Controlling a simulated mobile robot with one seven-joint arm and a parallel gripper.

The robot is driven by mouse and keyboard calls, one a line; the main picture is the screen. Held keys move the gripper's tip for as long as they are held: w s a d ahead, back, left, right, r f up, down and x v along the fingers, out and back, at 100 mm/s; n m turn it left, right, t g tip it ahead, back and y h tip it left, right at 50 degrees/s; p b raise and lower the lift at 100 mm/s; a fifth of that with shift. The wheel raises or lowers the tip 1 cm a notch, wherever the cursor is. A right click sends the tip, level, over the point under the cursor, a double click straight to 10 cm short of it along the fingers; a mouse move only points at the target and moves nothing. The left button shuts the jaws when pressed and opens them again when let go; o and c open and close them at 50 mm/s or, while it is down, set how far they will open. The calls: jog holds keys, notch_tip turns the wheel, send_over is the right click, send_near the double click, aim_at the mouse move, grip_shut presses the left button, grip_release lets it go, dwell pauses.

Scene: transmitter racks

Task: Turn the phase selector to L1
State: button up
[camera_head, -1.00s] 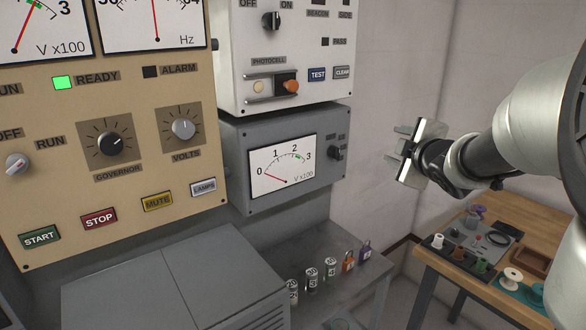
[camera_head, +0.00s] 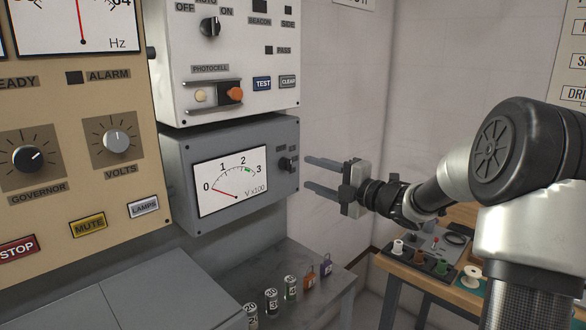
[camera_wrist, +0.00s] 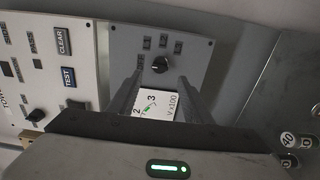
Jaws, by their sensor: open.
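The phase selector is a small black knob (camera_head: 287,164) on the right side of the grey voltmeter box (camera_head: 180,170), beside a dial marked V x100. My gripper (camera_head: 322,178) is open and empty. In the head view its two fingers point left at the box, just right of the knob. They look apart from the knob, though the exact gap cannot be told.
A white panel (camera_head: 270,105) with TEST and CLEAR buttons is directly above the box. A beige panel (camera_head: 75,205) stands to the left. Below, a grey shelf (camera_head: 335,285) holds several small cylinders and padlocks. A wooden bench (camera_head: 455,295) with parts is at right.

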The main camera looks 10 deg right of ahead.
aim_at(287, 164)
jog(key=x, duration=0.8)
jog(key=shift+c, duration=0.4)
jog(key=c, duration=1)
jog(key=shift+o, duration=0.2)
jog(key=shift+m+p, duration=3)
jog(key=shift+m, duration=1.4)
